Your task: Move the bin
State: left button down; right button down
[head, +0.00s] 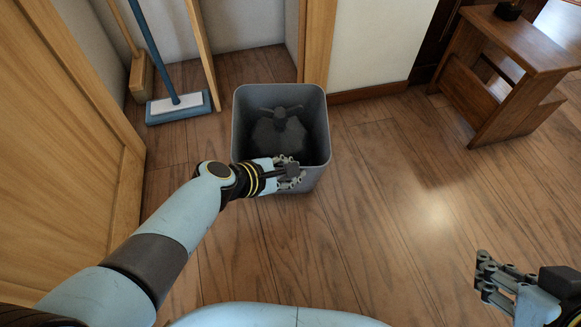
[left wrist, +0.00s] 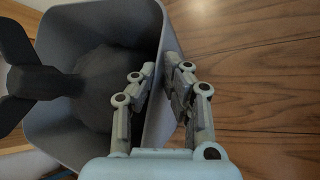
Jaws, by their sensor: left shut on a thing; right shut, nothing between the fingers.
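The grey bin (head: 310,176) stands upright on the wooden floor, in front of an open closet. A dark, tied bag (head: 278,135) sits inside it. My left gripper (head: 290,173) is at the bin's near rim, shut on its wall. In the left wrist view the bin (left wrist: 75,18) fills the left side. There, one finger of my left gripper (left wrist: 158,92) is inside the bin and the other outside, with the rim between them. My right gripper (head: 490,284) is shut and empty at the lower right, away from the bin.
A blue mop (head: 178,108) and a broom (head: 141,76) stand in the closet behind the bin, to the left. A wooden door (head: 60,130) is at the left. A wooden side table (head: 510,75) stands at the upper right. The floor (head: 390,210) right of the bin is clear.

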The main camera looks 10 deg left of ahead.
pick_arm(q)
jog(key=shift+s+d, duration=0.2)
jog(key=shift+d, duration=0.25)
jog(key=shift+s+d, duration=0.2)
jog(key=shift+d, duration=0.25)
pick_arm(e)
jog(key=shift+w+r, duration=0.1)
pick_arm(q)
jog(key=shift+s+d, duration=0.45)
jog(key=shift+d, duration=0.1)
pick_arm(e)
jog(key=shift+s+d, duration=0.15)
jog(key=shift+s, duration=0.55)
pick_arm(q)
jog(key=c, duration=1.4)
grip_release()
jog(key=s+a+r, duration=0.1)
jog(key=a, duration=0.1)
jog(key=s+a+r, duration=0.1)
jog(key=a+r, duration=0.1)
jog(key=s+a+r, duration=0.1)
jog(key=s+a, duration=0.1)
jog(key=a, duration=0.1)
jog(key=shift+r, duration=0.2)
pick_arm(e)
jog(key=shift+w, duration=0.1)
